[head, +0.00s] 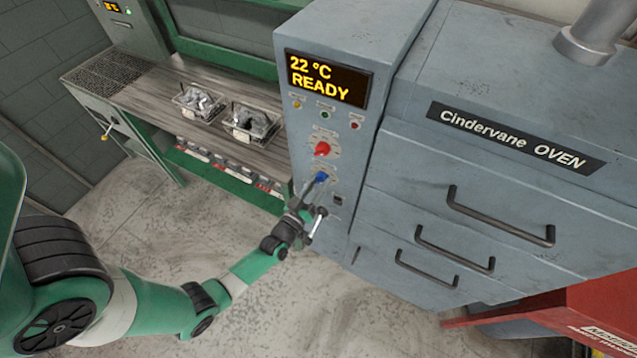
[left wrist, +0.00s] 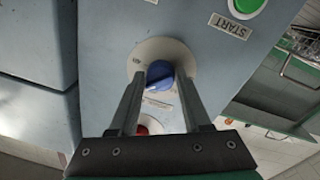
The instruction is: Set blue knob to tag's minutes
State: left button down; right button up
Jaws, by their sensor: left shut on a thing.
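The blue knob (head: 321,177) is on the grey oven control panel, below the red knob (head: 322,149). My left gripper (head: 313,186) reaches it from below. In the left wrist view, the fingers stand on either side of the blue knob (left wrist: 160,70) and are shut on it. The knob sits on a pale round dial plate (left wrist: 178,48); its marks are too small to read. The display (head: 327,79) reads "22 °C READY". I cannot make out a tag with minutes. My right gripper is not in view.
Small lamps or buttons (head: 325,115) sit under the display. A green button (left wrist: 243,5) labelled START shows in the left wrist view. Two wire baskets (head: 200,101) with metal parts stand on the bench at left. Oven drawers with black handles (head: 500,217) are at right.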

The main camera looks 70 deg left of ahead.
pick_arm(q)
jog(key=shift+s+f+m, duration=0.1)
jog(key=shift+f+m, duration=0.05)
jog(key=shift+m, duration=0.35)
jog(key=shift+c, duration=1.9)
grip_release()
jog(key=p+v, duration=0.1)
jog(key=v, duration=1)
jog(key=shift+s+d+p, duration=0.15)
jog(key=shift+s+p, duration=0.1)
jog(key=shift+p, duration=0.15)
